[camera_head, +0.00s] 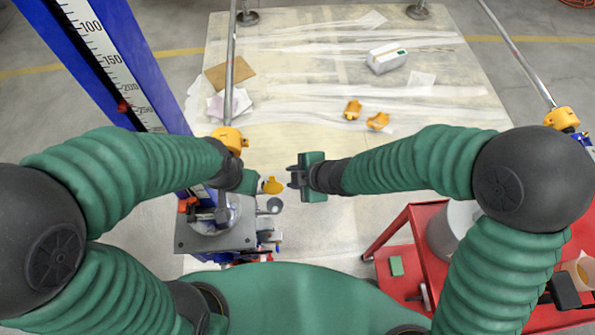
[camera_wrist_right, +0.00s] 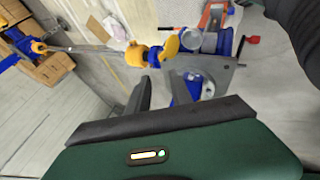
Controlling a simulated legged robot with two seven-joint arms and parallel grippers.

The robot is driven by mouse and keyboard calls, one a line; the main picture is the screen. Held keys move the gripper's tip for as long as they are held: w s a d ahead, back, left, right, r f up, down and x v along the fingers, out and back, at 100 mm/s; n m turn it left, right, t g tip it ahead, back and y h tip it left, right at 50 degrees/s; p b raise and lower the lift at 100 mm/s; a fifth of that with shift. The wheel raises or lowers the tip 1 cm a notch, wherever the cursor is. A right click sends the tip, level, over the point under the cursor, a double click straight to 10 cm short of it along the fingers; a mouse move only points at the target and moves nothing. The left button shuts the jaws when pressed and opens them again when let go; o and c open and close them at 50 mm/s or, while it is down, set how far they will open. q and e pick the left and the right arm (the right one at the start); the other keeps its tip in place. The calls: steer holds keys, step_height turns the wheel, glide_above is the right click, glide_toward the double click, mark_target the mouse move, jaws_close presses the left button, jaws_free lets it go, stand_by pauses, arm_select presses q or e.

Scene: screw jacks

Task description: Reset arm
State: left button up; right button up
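My right gripper (camera_head: 296,176) is in the middle of the head view, pointing left, with nothing between its fingers. In the right wrist view its two dark fingers (camera_wrist_right: 162,82) stand apart. My left gripper (camera_head: 243,181) is left of it, near the blue jack column; its fingers are mostly hidden and its state is unclear. A yellow part (camera_head: 272,185) shows between the two grippers, and I cannot tell its exact depth. In the wrist view a yellow and blue jack part (camera_wrist_right: 150,54) lies beyond the fingertips.
A blue column with a scale (camera_head: 100,50) rises at left above a grey plate (camera_head: 205,240). A red cart (camera_head: 400,238) with a grey cylinder stands at lower right. Yellow pieces (camera_head: 353,110) and a white box (camera_head: 387,58) lie on the pale floor sheet (camera_head: 300,75), which has clear room.

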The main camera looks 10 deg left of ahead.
steer(key=v, duration=0.2)
steer(key=shift+d+r+p, duration=0.15)
steer(key=shift+r+p, duration=0.1)
steer(key=shift+p, duration=0.1)
steer(key=w+d+m+h, duration=0.1)
steer(key=d+m+h, duration=0.3)
steer(key=d+m, duration=0.65)
steer(key=s+d+r+m+h, duration=0.1)
steer(key=s+d+m, duration=0.2)
steer(key=d+m, duration=0.3)
steer(key=s+d+r+m+g+h, duration=0.1)
steer(key=s+d+m, duration=0.3)
steer(key=d, duration=0.6)
steer(key=shift+s+m, duration=0.15)
steer(key=shift+m, duration=0.8)
steer(key=shift+d+r, duration=0.15)
steer(key=shift+d, duration=0.1)
steer(key=shift+s, duration=0.1)
